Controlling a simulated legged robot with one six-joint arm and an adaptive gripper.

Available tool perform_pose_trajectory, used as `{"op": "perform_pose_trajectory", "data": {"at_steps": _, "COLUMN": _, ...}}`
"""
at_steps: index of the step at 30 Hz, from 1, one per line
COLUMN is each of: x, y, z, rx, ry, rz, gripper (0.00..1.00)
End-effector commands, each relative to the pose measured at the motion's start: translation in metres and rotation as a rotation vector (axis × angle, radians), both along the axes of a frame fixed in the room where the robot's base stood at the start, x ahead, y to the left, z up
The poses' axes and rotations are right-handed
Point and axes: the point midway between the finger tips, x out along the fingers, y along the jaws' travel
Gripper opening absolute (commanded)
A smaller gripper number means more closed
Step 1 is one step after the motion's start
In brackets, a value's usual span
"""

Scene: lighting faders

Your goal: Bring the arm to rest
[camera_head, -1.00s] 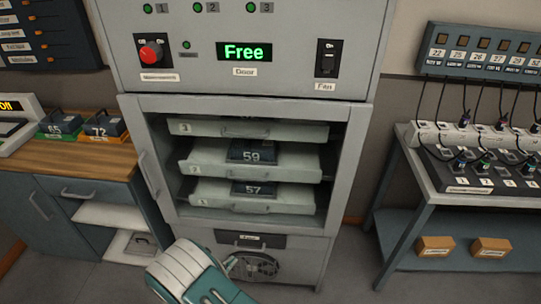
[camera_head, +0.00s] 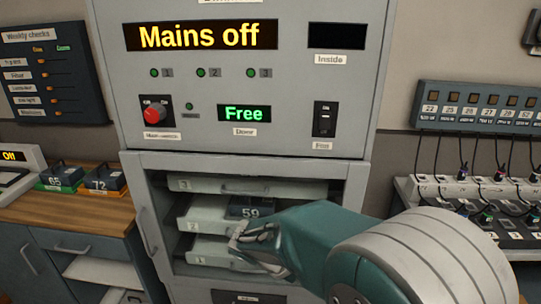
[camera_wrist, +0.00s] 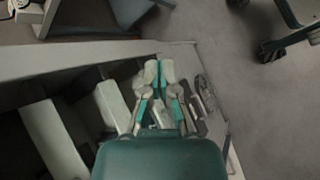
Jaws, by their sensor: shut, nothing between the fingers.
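My arm reaches in from the lower right of the head view, its teal and pale links in front of the cabinet. My gripper (camera_head: 243,238) is in front of the cabinet's shelves, near the second one, and looks shut and empty. In the wrist view my gripper (camera_wrist: 158,75) shows with its fingers together above the cabinet front and floor. I cannot tell whether it touches a shelf. The arm hides part of the lower shelves and the right side of the cabinet.
Shelf 2 (camera_head: 207,214) holds a dark block marked 59 (camera_head: 250,208). A wooden counter (camera_head: 75,213) is left, a bench with cables (camera_head: 470,190) right. Floor (camera_wrist: 235,75) is clear beside the cabinet.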

Motion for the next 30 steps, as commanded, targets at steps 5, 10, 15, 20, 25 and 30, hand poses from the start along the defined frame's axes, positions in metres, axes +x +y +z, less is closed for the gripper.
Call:
{"op": "perform_pose_trajectory", "data": {"at_steps": 5, "x": -0.030, "y": -0.028, "z": 0.034, "rx": 0.177, "ry": -0.085, "rz": -0.154, "gripper": 0.00}}
{"op": "perform_pose_trajectory", "data": {"at_steps": 10, "x": -0.060, "y": -0.046, "z": 0.059, "rx": 0.340, "ry": -0.174, "rz": -0.287, "gripper": 0.00}}
{"op": "perform_pose_trajectory", "data": {"at_steps": 15, "x": -0.090, "y": -0.058, "z": 0.080, "rx": 0.502, "ry": -0.280, "rz": -0.407, "gripper": 0.00}}
{"op": "perform_pose_trajectory", "data": {"at_steps": 20, "x": -0.118, "y": -0.065, "z": 0.096, "rx": 0.650, "ry": -0.391, "rz": -0.509, "gripper": 0.00}}
{"op": "perform_pose_trajectory", "data": {"at_steps": 25, "x": -0.144, "y": -0.068, "z": 0.110, "rx": 0.798, "ry": -0.518, "rz": -0.602, "gripper": 0.00}}
{"op": "perform_pose_trajectory", "data": {"at_steps": 30, "x": -0.159, "y": -0.068, "z": 0.117, "rx": 0.894, "ry": -0.606, "rz": -0.654, "gripper": 0.00}}
